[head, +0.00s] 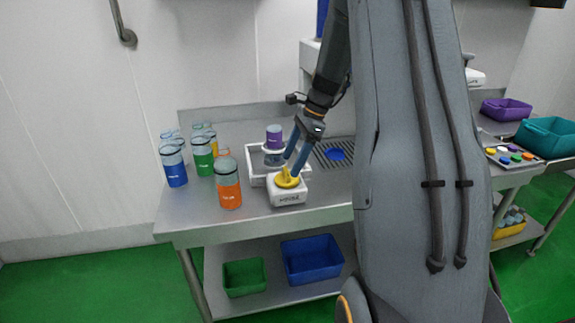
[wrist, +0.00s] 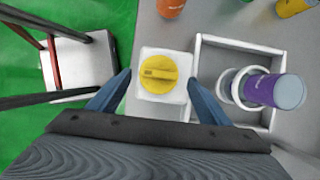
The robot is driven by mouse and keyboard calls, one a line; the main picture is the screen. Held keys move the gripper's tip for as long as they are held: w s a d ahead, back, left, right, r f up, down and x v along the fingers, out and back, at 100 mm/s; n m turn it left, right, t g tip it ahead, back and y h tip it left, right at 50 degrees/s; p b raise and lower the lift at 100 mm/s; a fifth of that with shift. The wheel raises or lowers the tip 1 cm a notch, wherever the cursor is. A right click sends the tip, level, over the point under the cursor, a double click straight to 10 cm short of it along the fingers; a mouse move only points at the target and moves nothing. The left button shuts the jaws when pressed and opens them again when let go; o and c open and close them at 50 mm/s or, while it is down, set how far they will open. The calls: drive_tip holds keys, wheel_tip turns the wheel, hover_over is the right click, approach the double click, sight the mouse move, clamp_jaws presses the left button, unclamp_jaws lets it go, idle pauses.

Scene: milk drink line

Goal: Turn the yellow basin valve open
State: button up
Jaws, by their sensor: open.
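The yellow basin valve (wrist: 158,73) is a round yellow knob with a raised grip bar on a white block. In the wrist view the bar lies roughly left to right. In the head view the valve (head: 288,179) sits on its white block (head: 289,194) near the front edge of the steel table. In the wrist view my gripper (wrist: 158,95) is open, with one blue finger on each side of the white block.
An orange jar (head: 229,186), a green jar (head: 202,157) and a blue jar (head: 173,167) stand to the left. Green (head: 244,278) and blue (head: 312,259) bins are on the lower shelf.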

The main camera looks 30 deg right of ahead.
sight(287, 172)
drive_tip(key=shift+p+x, duration=0.3)
drive_tip(key=shift+x, duration=1.3)
drive_tip(key=c, duration=1)
drive_tip(key=shift+c, duration=0.2)
